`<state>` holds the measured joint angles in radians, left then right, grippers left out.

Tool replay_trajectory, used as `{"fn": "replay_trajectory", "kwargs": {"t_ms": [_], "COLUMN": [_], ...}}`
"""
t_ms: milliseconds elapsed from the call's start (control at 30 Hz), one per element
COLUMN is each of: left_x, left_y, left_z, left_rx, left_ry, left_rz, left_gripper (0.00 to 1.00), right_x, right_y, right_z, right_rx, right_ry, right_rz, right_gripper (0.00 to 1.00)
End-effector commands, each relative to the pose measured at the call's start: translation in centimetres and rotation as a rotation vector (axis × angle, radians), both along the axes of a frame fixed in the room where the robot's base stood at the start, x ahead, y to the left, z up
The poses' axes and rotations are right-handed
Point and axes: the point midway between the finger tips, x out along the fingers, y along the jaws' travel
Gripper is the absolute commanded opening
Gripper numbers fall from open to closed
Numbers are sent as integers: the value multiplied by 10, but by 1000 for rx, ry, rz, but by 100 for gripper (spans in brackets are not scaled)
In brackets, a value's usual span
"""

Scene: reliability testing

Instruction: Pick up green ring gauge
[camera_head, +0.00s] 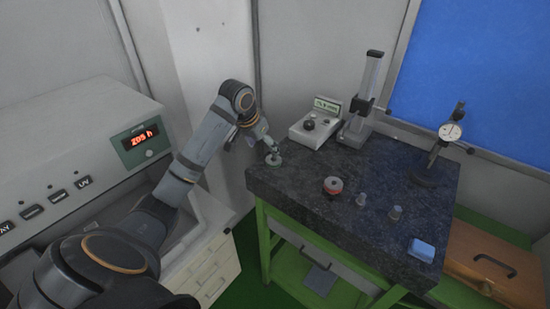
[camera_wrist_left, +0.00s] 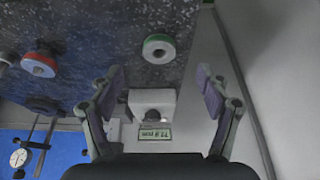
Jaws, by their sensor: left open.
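In the head view the ring gauge (camera_head: 273,160) is small and grey-looking, near the plate's left corner. My left gripper (camera_head: 271,147) is just above it there. In the wrist view the left gripper (camera_wrist_left: 162,78) is open and empty, its fingers spread wide, with the ring beyond the fingertips and roughly centred between them. My right gripper is not in view.
A red-topped ring (camera_head: 333,185), small grey cylinders (camera_head: 361,199), a blue block (camera_head: 421,250) and a dial gauge stand (camera_head: 425,178) are on the plate. A grey readout box (camera_head: 314,130) and a column stand (camera_head: 355,133) are at the back. A wall is close to the left corner.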

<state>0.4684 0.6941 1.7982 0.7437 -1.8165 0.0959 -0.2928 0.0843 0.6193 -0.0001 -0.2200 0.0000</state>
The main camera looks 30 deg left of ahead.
Motion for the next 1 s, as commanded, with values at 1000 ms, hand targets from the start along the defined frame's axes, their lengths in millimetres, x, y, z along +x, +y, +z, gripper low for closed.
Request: {"fn": "replay_trajectory", "kwargs": {"t_ms": [1000], "left_x": [43], "left_y": [-4], "left_z": [-75], "left_rx": [1], "left_ry": [0], "left_rz": [0], "left_gripper": [68], "right_x": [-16], "right_y": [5], "right_z": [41], "right_rx": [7], "right_ry": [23], "right_rz": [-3], "right_gripper": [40]}}
